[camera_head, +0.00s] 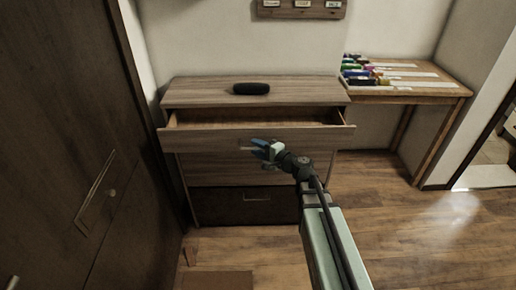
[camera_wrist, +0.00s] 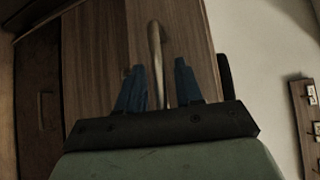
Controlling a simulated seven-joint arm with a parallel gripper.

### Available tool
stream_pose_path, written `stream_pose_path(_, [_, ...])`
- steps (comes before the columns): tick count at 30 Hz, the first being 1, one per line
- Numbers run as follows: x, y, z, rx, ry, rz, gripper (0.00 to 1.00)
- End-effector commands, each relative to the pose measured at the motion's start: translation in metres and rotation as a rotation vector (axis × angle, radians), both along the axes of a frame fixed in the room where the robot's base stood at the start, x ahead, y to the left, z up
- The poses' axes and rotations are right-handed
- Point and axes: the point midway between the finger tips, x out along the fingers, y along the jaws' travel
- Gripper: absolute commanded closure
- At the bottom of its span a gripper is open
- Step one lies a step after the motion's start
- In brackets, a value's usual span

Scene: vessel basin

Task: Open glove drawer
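The wooden dresser (camera_head: 180,92) stands against the back wall. Its top drawer (camera_head: 205,138) is pulled partly out, and I see into its bare wooden inside. The drawer's metal handle (camera_head: 246,148) is on its front; it also shows in the wrist view (camera_wrist: 155,42). My gripper (camera_head: 262,149) is at the drawer front, by the handle. In the wrist view my two blue fingers (camera_wrist: 160,85) stand apart, one on each side of the handle bar, with slight gaps visible. No gloves show in the visible part of the drawer.
A black rounded object (camera_head: 251,89) lies on the dresser top. Lower drawers, one dark (camera_head: 243,206), are below. A side table (camera_head: 410,91) with colourful items stands right. A dark cabinet (camera_head: 60,130) is close on the left. Wooden floor (camera_head: 420,225) is free at right.

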Motion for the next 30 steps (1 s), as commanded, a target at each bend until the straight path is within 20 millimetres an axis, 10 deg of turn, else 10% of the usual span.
stream_pose_path(30, [-0.052,-0.053,0.01,0.0,0.0,0.0,0.65])
